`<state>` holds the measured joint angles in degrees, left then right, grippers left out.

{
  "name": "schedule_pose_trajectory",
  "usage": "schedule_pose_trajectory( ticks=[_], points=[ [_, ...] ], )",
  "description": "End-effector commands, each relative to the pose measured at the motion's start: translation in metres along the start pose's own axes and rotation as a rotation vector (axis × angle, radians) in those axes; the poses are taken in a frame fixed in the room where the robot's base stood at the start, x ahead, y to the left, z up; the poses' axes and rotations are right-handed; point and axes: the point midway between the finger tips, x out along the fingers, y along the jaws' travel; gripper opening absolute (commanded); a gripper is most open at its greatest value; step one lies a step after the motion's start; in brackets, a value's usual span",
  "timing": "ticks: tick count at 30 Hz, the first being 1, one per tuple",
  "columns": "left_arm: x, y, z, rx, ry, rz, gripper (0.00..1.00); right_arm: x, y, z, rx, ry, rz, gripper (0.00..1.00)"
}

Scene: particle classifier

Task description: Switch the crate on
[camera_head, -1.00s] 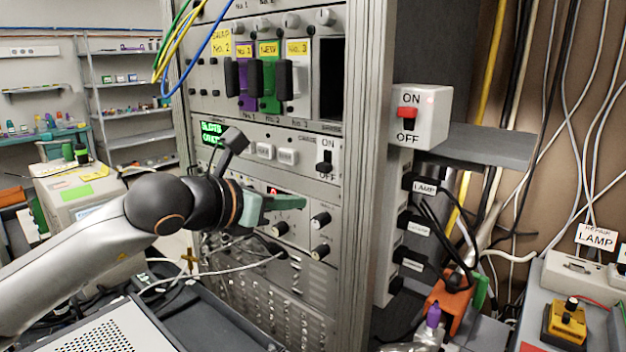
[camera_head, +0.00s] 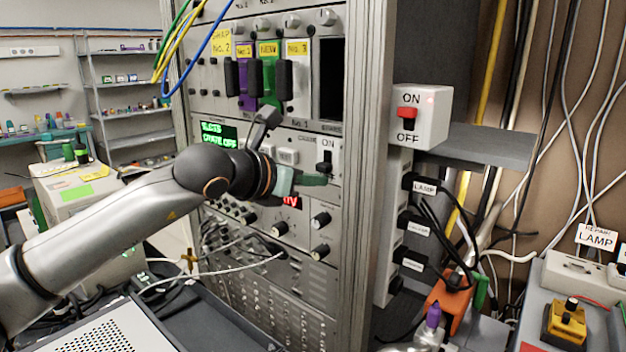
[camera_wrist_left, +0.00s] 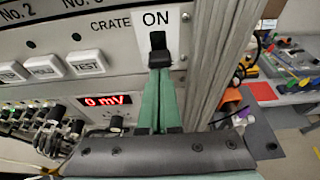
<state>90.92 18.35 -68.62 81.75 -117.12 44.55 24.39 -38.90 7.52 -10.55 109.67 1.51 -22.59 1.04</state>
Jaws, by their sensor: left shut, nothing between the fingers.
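The crate switch (camera_head: 325,158) is a black lever on the light rack panel, with ON printed above it. It also shows in the left wrist view (camera_wrist_left: 157,42), beside the word CRATE. My left gripper (camera_head: 322,181) is shut and empty. Its green fingertips (camera_wrist_left: 160,72) are right at the lower end of the lever; I cannot tell whether they touch it. The fingers hide the OFF label. The green display (camera_head: 218,136) on the rack reads CRATE OFF. My right gripper is not in view.
White buttons (camera_head: 288,156) sit left of the switch. A red display (camera_wrist_left: 104,100) and knobs (camera_head: 320,219) are below. A white box with a red ON/OFF switch (camera_head: 407,118) is on the rack's right side. Coloured modules (camera_head: 268,85) stand above.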

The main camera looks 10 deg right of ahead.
Motion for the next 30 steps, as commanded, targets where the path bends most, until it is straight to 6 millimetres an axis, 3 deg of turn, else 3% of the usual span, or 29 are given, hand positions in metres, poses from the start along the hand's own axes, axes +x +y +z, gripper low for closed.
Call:
schedule_pose_trajectory(
  ticks=[9, 18, 23, 28, 30],
  points=[
    [-0.009, -0.001, 0.027, 0.000, -0.002, 0.000, 0.00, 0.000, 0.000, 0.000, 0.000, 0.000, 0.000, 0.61],
    [-0.010, -0.001, 0.028, 0.001, -0.003, -0.001, 0.00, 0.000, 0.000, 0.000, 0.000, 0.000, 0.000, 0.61],
    [-0.006, 0.000, 0.017, -0.002, 0.000, -0.002, 0.00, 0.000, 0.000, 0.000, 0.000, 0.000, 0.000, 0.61],
    [0.005, 0.000, -0.017, -0.003, 0.007, -0.003, 0.00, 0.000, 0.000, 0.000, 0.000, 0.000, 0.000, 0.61],
    [-0.012, 0.001, -0.011, 0.001, -0.003, 0.000, 0.00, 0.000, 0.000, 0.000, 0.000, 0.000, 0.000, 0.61]
  ],
)
